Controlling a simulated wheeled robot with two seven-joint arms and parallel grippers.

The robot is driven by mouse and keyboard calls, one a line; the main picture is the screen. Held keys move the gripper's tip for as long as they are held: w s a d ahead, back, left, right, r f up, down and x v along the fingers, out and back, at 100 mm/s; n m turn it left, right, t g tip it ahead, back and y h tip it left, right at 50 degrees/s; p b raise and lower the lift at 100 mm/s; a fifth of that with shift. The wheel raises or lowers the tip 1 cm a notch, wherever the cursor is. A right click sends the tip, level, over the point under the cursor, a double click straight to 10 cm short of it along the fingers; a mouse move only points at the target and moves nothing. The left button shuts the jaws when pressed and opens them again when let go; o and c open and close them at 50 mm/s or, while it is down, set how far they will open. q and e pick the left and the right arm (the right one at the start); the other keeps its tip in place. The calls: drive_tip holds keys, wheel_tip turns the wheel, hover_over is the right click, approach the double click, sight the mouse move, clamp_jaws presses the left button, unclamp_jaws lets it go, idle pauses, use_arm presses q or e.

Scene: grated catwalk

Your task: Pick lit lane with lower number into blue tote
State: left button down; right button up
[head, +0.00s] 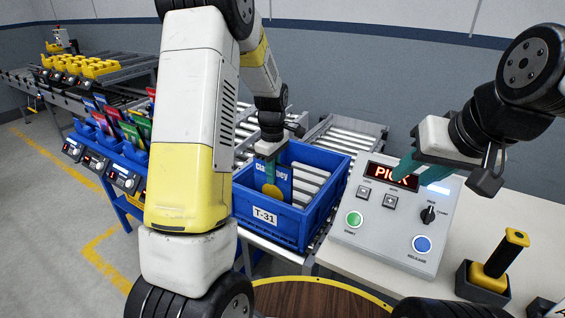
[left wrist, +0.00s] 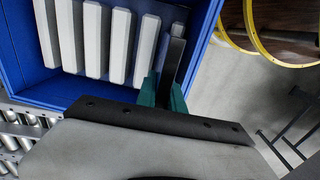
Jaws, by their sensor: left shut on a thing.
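The blue tote (head: 317,240), labelled T-31, stands in front of my column. Pale parallel bars show inside it. In the left wrist view the packet (left wrist: 173,62) shows edge-on between the teal fingers (left wrist: 164,95), over the tote (left wrist: 30,62). My right gripper (head: 405,168) hangs over the control panel; its finger gap is unclear. Packet lanes (head: 122,135) with small displays (head: 125,180) stand at left, partly hidden by my left arm; their numbers are unreadable.
The control panel (head: 385,228) shows PICK, with a green and a blue button. Roller conveyors (head: 345,135) lie behind the tote. Yellow bins (head: 85,68) stand at far left.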

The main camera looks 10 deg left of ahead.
sight(273, 188)
use_arm(q)
drive_tip(key=shift+f, duration=2.95)
drive_tip(key=c, duration=1.4)
unclamp_jaws()
drive_tip(key=shift+o, duration=0.6)
drive_tip(key=o, duration=0.3)
drive_tip(key=shift+r, duration=0.15)
wheel_tip(273, 188, up, 8)
drive_tip(key=shift+f, duration=0.15)
